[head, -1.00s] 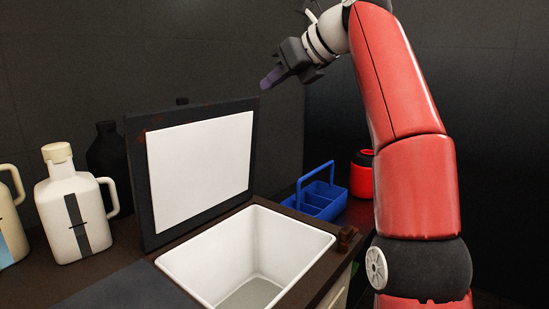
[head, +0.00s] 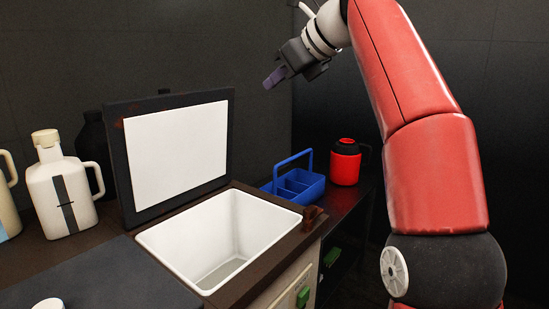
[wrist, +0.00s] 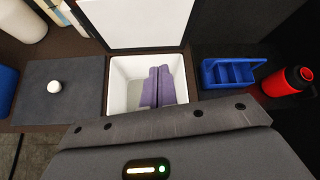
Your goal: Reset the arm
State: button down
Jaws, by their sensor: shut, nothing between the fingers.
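My gripper (head: 274,78) is raised high above and behind the open tank, its purple fingers pointing down and to the left. In the wrist view its fingers (wrist: 157,87) are together, shut and empty, seen against the inside of the white tank. My red arm rises on the right of the head view. The white tank (head: 168,243) is set in the dark counter and looks empty apart from a greyish bottom. Its lid (head: 180,150), dark-framed with a white inner panel, stands upright at the back edge.
A blue caddy (head: 297,183) and a red and black jug (head: 345,163) stand right of the tank. White jugs (head: 62,190) and a dark bottle (head: 91,150) stand left. A grey mat (head: 105,280) with a white knob (head: 48,304) lies front left. Air around my gripper is clear.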

jog(key=s+d+f+n+h, duration=0.2)
jog(key=s+d+f+n, duration=0.3)
jog(key=s+f+n, duration=0.3)
jog(key=s+d+f+n+g+h, duration=0.1)
jog(key=s+d+f+n+h, duration=0.2)
jog(key=s+f, duration=0.8)
jog(key=s+d+f+n+h, duration=0.3)
jog(key=s+d+f+n, duration=0.4)
jog(key=f, duration=1.2)
jog(key=s+n, duration=0.3)
jog(key=n, duration=0.2)
jog(key=shift+n+g, duration=0.3)
jog(key=shift+g, duration=0.1)
